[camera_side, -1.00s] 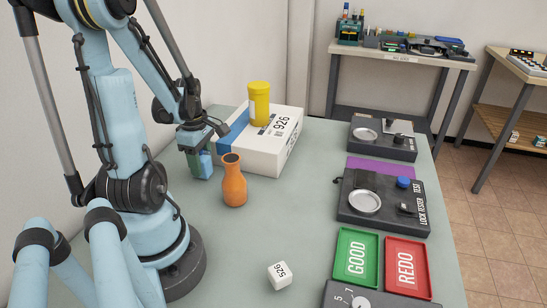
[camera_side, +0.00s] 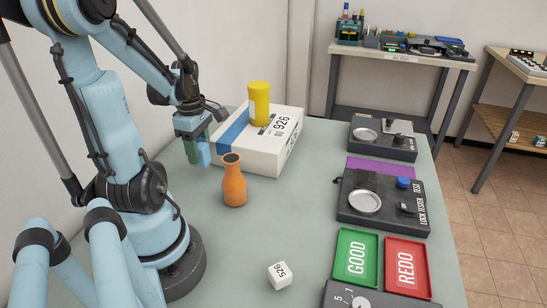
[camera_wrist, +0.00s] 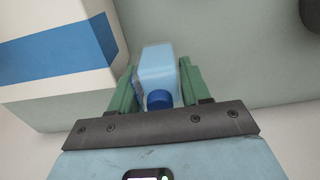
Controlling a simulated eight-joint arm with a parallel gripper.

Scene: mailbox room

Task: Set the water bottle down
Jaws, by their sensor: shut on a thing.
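The water bottle is a pale blue block-like bottle with a dark blue cap. It shows in the side view (camera_side: 204,155) and, from above, in the wrist view (camera_wrist: 158,62). My gripper (camera_side: 197,155) has green fingers shut on it, one on each side, as the wrist view (camera_wrist: 158,72) shows. The bottle is left of the white box and behind the orange vase. It appears held above the grey-green table (camera_side: 290,220), but the gap under its base is hard to judge. The near finger hides part of the bottle in the side view.
The white box (camera_side: 265,155) with a blue stripe stands close to the bottle, with a yellow cylinder (camera_side: 259,103) on top. An orange vase (camera_side: 234,182) stands in front. A white cube (camera_side: 280,275), green tray (camera_side: 355,258) and red tray (camera_side: 406,266) lie nearer. Mid-table is clear.

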